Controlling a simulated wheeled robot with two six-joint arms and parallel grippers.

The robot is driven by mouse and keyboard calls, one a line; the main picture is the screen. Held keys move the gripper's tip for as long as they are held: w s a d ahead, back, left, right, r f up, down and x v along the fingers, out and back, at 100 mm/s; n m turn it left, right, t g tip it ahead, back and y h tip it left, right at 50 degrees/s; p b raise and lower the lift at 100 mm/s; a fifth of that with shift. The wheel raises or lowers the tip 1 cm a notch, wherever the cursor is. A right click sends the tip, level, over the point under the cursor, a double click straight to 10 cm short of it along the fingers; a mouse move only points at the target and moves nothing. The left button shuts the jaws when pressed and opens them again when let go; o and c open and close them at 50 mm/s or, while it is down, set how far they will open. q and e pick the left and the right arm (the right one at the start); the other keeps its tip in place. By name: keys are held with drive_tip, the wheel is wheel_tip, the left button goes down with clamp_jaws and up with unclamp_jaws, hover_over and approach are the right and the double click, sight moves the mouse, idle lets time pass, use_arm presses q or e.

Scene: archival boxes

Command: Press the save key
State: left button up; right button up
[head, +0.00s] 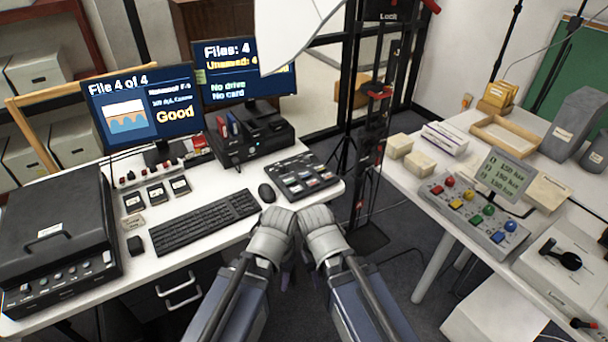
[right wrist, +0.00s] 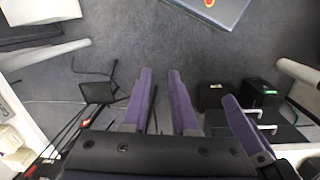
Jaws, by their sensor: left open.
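A dark key panel (head: 300,176) with rows of small coloured keys lies at the right front of the left desk. Its labels are too small to read, so I cannot tell which is the save key. The right monitor (head: 243,68) reads "Files: 4", "Unsaved: 4", "No drive", "No card", partly covered by a pale panel. My left gripper (head: 284,268) is open, just off the desk's front edge, near the panel but apart from it. My right gripper (right wrist: 160,75) is beside it; its purple fingers are apart and empty over the floor.
A keyboard (head: 205,223) and mouse (head: 267,192) lie left of the panel. The left monitor (head: 144,105) reads "File 4 of 4" and "Good". A black scanner (head: 55,240) stands far left. A button console (head: 473,212) sits on the right table. A black stand (head: 375,120) rises between the desks.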

clamp_jaws()
idle(1.4)
